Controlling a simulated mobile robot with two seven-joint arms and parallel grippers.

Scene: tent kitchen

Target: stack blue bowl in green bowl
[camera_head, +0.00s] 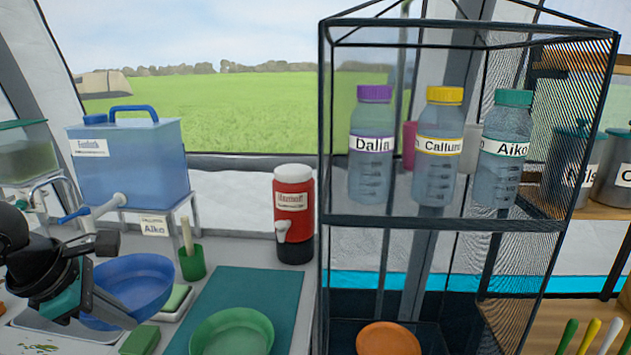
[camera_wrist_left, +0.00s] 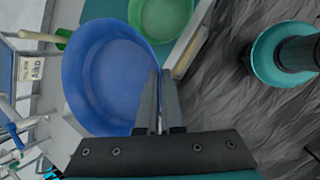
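The blue bowl (camera_head: 136,281) is at the left of the counter in the head view, tilted over the tray area. My left gripper (camera_head: 112,306) is at its near side. In the left wrist view the fingers (camera_wrist_left: 160,78) are close together with the rim of the blue bowl (camera_wrist_left: 105,75) between them. The green bowl (camera_head: 233,333) stands upright and empty on the teal mat, to the right of the blue bowl. It also shows at the top of the left wrist view (camera_wrist_left: 163,15). My right gripper is in neither view.
A green cup (camera_head: 192,263) and a sponge on a dish (camera_head: 176,299) sit between the bowls. A blue water tank (camera_head: 130,160) and a red jug (camera_head: 293,215) stand behind. A black shelf (camera_head: 420,222) rises at right. The teal mat (camera_head: 255,290) is bare behind the green bowl.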

